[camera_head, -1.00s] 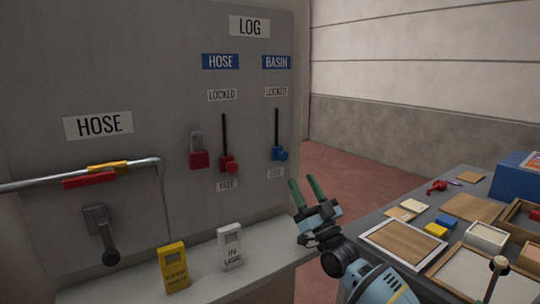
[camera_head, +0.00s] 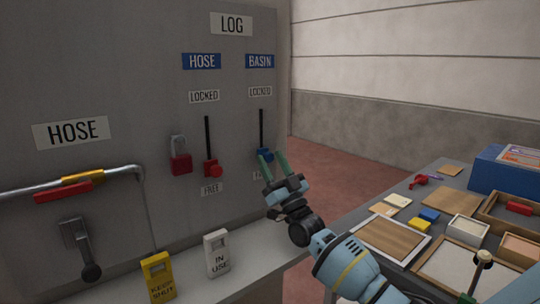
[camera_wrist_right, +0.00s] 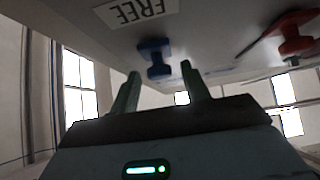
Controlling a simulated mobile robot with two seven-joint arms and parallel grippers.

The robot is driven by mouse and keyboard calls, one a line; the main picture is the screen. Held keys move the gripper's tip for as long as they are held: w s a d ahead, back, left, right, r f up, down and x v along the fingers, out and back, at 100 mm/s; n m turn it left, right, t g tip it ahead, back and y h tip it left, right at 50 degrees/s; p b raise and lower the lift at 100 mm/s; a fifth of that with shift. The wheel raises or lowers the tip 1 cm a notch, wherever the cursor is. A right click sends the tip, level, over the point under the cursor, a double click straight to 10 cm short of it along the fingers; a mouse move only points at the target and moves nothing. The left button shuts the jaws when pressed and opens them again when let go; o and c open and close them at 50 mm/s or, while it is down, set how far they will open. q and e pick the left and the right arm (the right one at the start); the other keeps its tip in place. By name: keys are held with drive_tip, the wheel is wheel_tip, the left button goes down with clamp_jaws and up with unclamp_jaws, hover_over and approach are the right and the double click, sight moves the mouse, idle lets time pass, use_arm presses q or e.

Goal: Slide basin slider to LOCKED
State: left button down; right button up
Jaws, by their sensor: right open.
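The blue basin slider knob (camera_head: 264,155) sits at the lower end of its black vertical slot, under the BASIN label (camera_head: 260,62) and near the FREE end. The LOCKED label (camera_head: 260,91) is above the slot. My right gripper (camera_head: 273,161) is open, its two green fingertips close to the knob and partly in front of it. In the right wrist view the blue knob (camera_wrist_right: 155,58) shows between and just beyond the open fingers (camera_wrist_right: 160,78); the fingers look apart from it. My left gripper is not in view.
The red hose slider knob (camera_head: 212,169) sits low in its slot to the left, with a red padlock (camera_head: 181,158) beside it. A yellow tag (camera_head: 158,276) and a white IN USE tag (camera_head: 216,252) stand on the ledge below. A cluttered table (camera_head: 395,212) is at right.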

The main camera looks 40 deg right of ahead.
drive_tip(key=shift+x, duration=1)
drive_tip(key=shift+c, duration=0.5)
clamp_jaws()
